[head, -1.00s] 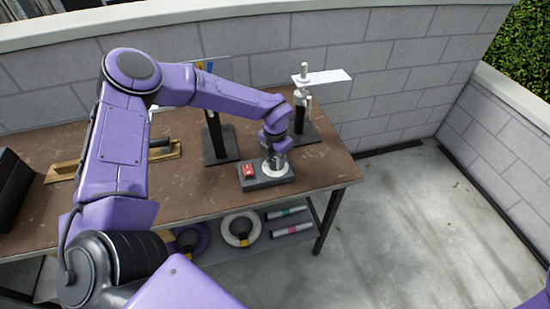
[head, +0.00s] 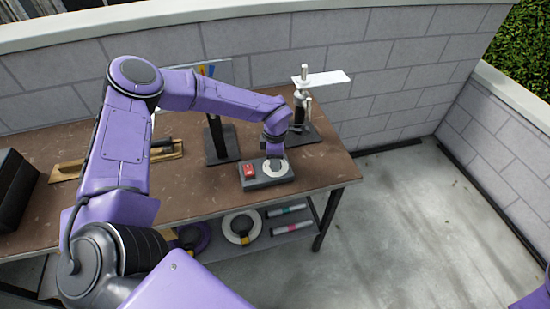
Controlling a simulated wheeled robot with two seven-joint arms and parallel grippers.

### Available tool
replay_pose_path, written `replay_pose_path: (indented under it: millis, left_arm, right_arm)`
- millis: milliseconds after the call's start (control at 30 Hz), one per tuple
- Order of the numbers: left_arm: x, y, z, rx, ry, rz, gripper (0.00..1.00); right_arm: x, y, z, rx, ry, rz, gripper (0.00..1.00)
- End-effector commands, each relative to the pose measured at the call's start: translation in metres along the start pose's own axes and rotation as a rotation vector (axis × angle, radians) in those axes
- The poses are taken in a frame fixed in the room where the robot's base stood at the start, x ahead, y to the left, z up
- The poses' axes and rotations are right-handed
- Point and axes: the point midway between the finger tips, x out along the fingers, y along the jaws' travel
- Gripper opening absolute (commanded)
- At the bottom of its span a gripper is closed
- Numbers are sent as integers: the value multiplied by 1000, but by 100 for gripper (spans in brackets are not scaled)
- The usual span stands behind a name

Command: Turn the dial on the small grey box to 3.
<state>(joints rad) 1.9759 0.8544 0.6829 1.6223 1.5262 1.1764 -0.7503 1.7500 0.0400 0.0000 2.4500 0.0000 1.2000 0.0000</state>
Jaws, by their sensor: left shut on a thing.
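The small grey box (head: 262,182) lies on the brown workbench near its right front edge. A red switch (head: 249,171) is on its left part. A round white dial plate (head: 274,169) is on its right part. My left gripper (head: 275,158) reaches down from above onto the dial and is shut on its knob. The knob is hidden by the gripper, and the numbers are too small to read. My right gripper does not show.
Behind the box stand a dark stand (head: 220,143) and a clamp stand with a white plate (head: 303,110). A wooden float (head: 120,160) and a black case (head: 15,188) lie to the left. Rolls and tubes sit on the shelf below. The floor at right is clear.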

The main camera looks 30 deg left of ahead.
Motion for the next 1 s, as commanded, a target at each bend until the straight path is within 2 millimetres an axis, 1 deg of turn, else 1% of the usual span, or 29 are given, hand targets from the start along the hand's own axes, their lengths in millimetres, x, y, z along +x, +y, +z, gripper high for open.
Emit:
replay_pose_path:
  millis: [100,300,767,800,867,1000]
  left_arm:
    - [0,-1,0,49,-1,-1,8]
    - [1,-1,0,94,-1,-1,8]
    - [1,-1,0,106,0,-2,8]
    - [1,-1,0,106,0,-3,45]
    - [1,-1,0,106,0,-3,64]
    - [1,-1,0,105,0,-2,64]
  right_arm:
    - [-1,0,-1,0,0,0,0]
    - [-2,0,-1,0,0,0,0]
    - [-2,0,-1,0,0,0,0]
    - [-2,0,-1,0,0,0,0]
    - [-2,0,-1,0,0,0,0]
    - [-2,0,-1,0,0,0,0]
